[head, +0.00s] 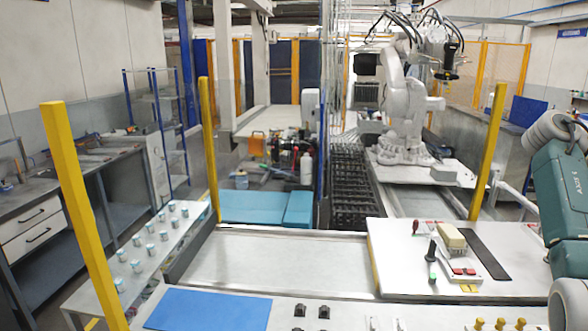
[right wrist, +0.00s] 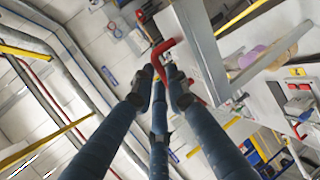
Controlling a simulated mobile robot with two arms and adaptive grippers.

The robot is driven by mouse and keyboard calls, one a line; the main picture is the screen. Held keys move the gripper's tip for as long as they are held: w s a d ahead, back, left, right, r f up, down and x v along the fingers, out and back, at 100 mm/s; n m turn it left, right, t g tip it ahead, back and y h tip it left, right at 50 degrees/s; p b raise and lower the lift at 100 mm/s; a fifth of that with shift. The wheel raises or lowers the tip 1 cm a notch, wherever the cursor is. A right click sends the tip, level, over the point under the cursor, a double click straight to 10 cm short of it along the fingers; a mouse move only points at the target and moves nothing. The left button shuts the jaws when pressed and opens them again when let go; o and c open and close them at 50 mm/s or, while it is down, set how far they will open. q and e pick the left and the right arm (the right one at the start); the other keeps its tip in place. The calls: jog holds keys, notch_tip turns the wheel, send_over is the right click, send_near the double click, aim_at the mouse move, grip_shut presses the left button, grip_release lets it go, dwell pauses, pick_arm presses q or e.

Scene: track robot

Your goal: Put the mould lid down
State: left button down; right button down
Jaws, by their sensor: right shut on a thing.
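In the right wrist view my right gripper (right wrist: 160,80) has its dark blue fingers closed around a red bent handle (right wrist: 163,50). A grey slab (right wrist: 197,45) lies right beside the handle; it looks like the mould lid, but I cannot tell for sure how the two join. In the head view my teal right arm (head: 564,190) stands at the right edge, and its gripper and load are out of that picture. My left gripper is in neither view.
A wide pale tray-like surface (head: 280,262) and a blue mat (head: 208,310) lie in front. The white table (head: 400,262) at right holds a cream block (head: 451,238), a black-handled tool (head: 431,250) and small red parts. Yellow posts (head: 84,210) stand around. Small cups line the left bench (head: 110,290).

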jog(key=w+a+f+n+t+h, duration=0.1)
jog(key=w+a+f+n+t, duration=0.2)
jog(key=a+f, duration=0.45)
jog(key=a+f+n+t+h, duration=0.1)
jog(key=a+f+n+t, duration=0.25)
jog(key=a, duration=0.75)
jog(key=s+a+f+n+t+y, duration=0.3)
jog(key=s+a+f+n+t, duration=0.55)
jog(key=a+f, duration=0.55)
jog(key=s+a+f+m, duration=0.1)
jog(key=a+f+m, duration=0.1)
jog(key=a, duration=1.5)
notch_tip(320, 180, down, 10)
jog(key=b, duration=1)
jog(key=shift+s+d, duration=0.15)
jog(key=shift+d, duration=0.05)
